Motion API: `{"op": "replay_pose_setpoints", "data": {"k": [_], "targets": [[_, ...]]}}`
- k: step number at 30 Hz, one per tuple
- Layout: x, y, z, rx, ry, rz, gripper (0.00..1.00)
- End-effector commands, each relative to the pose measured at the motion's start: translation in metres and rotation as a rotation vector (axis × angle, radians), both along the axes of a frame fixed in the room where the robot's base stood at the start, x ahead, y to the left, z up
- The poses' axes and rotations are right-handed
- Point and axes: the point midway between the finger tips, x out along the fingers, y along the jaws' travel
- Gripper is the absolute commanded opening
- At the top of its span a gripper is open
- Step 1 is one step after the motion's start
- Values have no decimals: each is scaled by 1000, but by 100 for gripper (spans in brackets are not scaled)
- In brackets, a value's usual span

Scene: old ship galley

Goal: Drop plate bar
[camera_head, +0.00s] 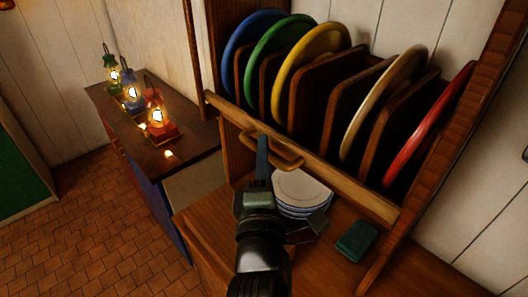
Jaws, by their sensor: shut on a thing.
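The plate bar (330,172) is a long wooden rail that runs slantwise across the front of the plate rack, from upper left to lower right. A brass-coloured handle (287,161) sits on it left of the middle. My gripper (264,158) is at the left part of this handle and is shut on it. Behind the bar, plates stand upright in the rack: a blue plate (231,76), a green plate (254,80), a yellow plate (282,92), a cream plate (372,112) and a red plate (425,134).
A stack of white plates (303,189) and a green block (356,241) stand on the wooden counter (205,226) below the bar. Three lit lanterns, green (112,66), blue (131,93) and red (157,119), stand on the dark cabinet at left. The tiled floor (75,235) is clear.

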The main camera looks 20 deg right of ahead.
Motion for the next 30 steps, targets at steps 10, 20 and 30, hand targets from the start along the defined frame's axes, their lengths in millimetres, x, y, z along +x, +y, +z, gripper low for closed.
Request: {"op": "replay_pose_setpoints", "data": {"k": [10,20,30], "targets": [[0,0,-6,7,12,-1,47],[-18,9,-11,6,12,0,47],[-79,36,-22,7,14,1,47]]}}
